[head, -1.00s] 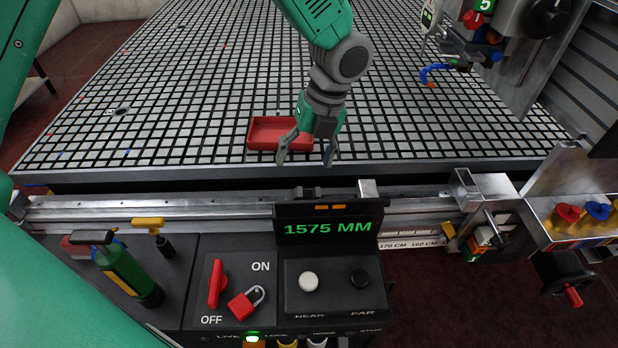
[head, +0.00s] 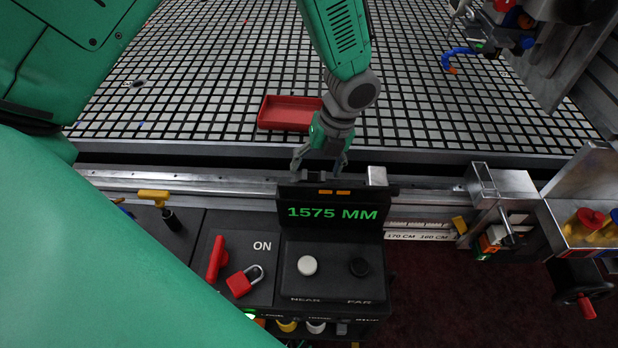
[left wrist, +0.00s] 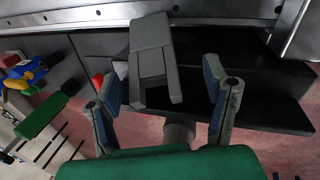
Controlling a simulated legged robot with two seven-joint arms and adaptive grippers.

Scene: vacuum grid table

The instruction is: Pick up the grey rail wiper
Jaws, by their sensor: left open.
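A grey wiper-like piece (left wrist: 150,45) with a slotted end lies between the fingers of my left gripper (left wrist: 160,88) in the left wrist view, close to the metal rail (left wrist: 60,20). Both fingers stand apart from it, one on each side, with visible gaps. In the head view my left gripper (head: 320,166) points down, open, just behind the black display console (head: 335,212). The gripper and console hide most of the grey piece there. My right gripper is not in view.
A red tray (head: 289,113) lies on the grid table (head: 200,90) behind my gripper. A light metal block (head: 376,175) is close to its right. A red padlock (head: 241,284) and yellow-handled tool (head: 155,197) are on the left.

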